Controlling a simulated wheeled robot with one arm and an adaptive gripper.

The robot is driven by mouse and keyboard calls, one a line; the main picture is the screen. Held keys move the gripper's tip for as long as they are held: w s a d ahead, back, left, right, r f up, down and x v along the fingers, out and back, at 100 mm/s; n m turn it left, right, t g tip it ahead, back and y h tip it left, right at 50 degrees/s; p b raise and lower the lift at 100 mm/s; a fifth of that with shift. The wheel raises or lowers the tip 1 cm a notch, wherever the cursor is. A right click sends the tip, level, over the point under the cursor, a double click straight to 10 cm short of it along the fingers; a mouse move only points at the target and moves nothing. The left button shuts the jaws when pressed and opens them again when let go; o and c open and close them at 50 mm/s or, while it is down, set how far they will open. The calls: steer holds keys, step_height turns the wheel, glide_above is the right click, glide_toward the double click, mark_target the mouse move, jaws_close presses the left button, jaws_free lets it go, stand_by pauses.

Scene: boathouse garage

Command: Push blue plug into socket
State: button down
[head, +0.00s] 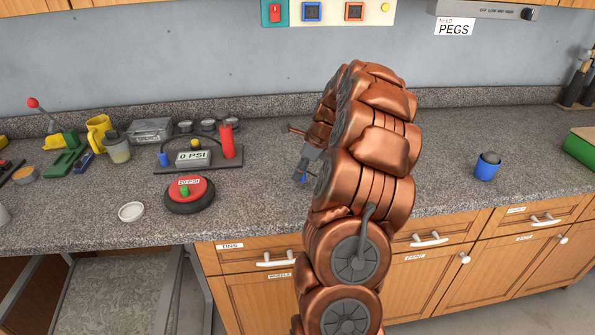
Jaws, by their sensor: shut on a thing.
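My gripper (303,172) is over the counter, left of my copper-coloured arm, which hides part of it. A small blue piece (302,179) shows at its fingertips, and the gripper is shut on it. It looks like the blue plug, but its shape is too small to make out. On the wall behind, a panel carries a blue-framed square socket (312,11) and, to its right, an orange-framed one (354,11). The gripper and blue piece are well below and apart from the panel.
On the granite counter (255,195), left of my arm, stand a pressure gauge board (193,158), a red and black round device (190,194) and a white lid (131,211). A blue cup-like container (487,168) stands right. The panel also has a red switch (274,12).

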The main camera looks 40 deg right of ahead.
stand_by(0.3)
steer(key=shift+f, duration=1.15)
steer(key=shift+f, duration=0.3)
steer(key=c, duration=0.8)
jaws_free()
steer(key=v, duration=1.2)
